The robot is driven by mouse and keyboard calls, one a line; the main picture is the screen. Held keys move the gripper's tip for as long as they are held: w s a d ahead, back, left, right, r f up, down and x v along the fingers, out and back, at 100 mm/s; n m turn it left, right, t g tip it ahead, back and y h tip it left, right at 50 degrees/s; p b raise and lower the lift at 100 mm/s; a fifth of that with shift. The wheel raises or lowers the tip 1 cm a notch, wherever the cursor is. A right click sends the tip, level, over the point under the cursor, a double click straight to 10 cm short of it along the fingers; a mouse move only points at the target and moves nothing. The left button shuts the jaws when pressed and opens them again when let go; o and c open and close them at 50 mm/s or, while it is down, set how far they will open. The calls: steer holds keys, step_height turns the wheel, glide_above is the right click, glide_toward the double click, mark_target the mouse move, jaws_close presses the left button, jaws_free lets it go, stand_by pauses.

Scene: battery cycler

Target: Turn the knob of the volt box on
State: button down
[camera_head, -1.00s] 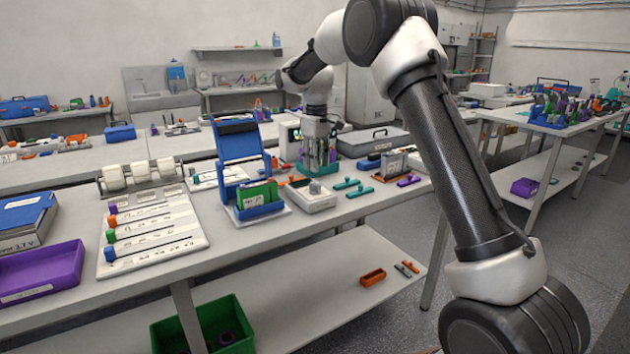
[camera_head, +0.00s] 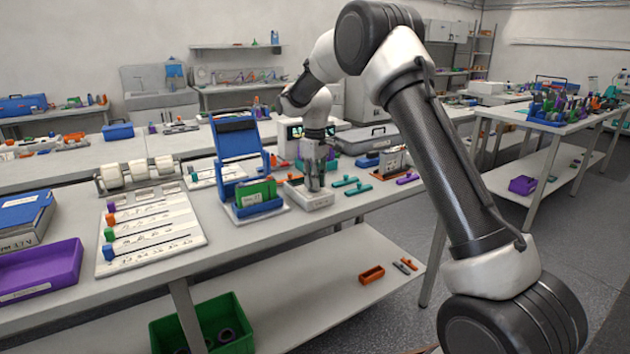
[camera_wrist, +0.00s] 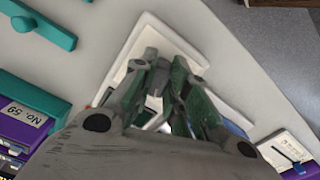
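The volt box, a low white box (camera_head: 312,202), stands near the front edge of the long workbench, right of a blue stand. My gripper (camera_head: 313,186) points down over it, with its fingertips at the box's top. In the wrist view the white box (camera_wrist: 148,32) lies under my grey-green fingers (camera_wrist: 164,64), which stand close together with a narrow gap. The knob is hidden by the fingers, so I cannot tell whether they touch or hold it.
A blue stand with a green piece (camera_head: 257,193) is close on the left. Teal handled pieces (camera_head: 358,188) lie to the right. A white device with screens (camera_head: 289,135) and a grey case (camera_head: 368,139) stand behind. A purple tray (camera_head: 40,272) is far left.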

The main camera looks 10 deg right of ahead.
steer(key=shift+m, duration=0.3)
steer(key=m, duration=0.3)
steer(key=shift+a+m, duration=0.1)
steer(key=shift+m, duration=0.2)
steer(key=shift+a+m, duration=0.1)
steer(key=shift+m, duration=1.7)
steer(key=c, duration=1.4)
jaws_free()
steer(key=shift+r, duration=0.1)
